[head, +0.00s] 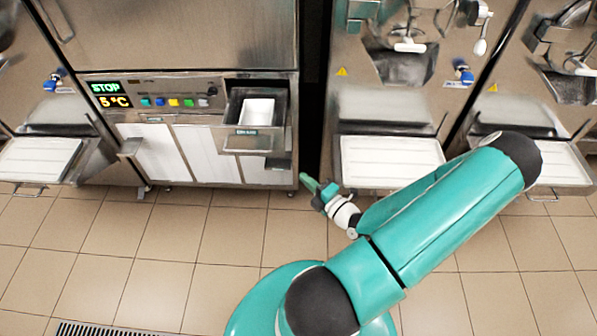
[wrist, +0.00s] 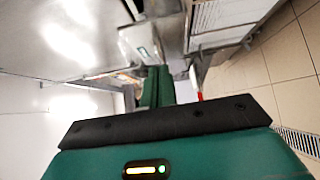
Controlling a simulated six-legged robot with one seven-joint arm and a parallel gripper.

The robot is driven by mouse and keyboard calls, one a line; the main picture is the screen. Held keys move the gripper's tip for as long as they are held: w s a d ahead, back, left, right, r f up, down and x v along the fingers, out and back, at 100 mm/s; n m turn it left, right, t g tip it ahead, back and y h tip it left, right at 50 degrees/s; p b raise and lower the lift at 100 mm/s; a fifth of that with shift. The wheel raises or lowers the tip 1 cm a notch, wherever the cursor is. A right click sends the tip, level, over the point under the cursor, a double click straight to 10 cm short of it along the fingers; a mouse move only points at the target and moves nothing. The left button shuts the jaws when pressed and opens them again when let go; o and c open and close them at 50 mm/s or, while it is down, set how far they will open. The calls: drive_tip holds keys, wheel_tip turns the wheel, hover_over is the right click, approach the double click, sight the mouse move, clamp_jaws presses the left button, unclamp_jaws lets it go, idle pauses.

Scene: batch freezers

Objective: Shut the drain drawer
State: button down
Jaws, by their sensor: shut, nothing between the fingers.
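The drain drawer (head: 248,143) is pulled out of the left-hand freezer's front, below the right end of its control panel, in the head view. It has a steel front with a small green label, and a white tub (head: 257,112) sits inside. My gripper (head: 307,181) is shut and empty, to the right of and lower in the picture than the drawer, apart from it. In the wrist view the green fingers (wrist: 155,86) point toward a steel box with a small green label, which looks like the drawer (wrist: 137,42).
The control panel (head: 150,95) shows STOP and 5 °C beside coloured buttons. White trays stick out from the neighbouring machines, one (head: 390,160) right of my gripper. A dark gap separates the machines. The tiled floor (head: 150,240) in front is clear, with a grate (head: 105,328) at lower left.

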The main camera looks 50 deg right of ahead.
approach(281, 146)
drive_tip(key=w+a, duration=0.3)
drive_tip(key=w+d, duration=0.2)
drive_tip(key=d, duration=0.1)
drive_tip(key=shift+w, duration=0.35)
drive_tip(key=shift+w+d, duration=0.2)
drive_tip(key=shift+d, duration=0.1)
drive_tip(key=shift+w+d, duration=0.1)
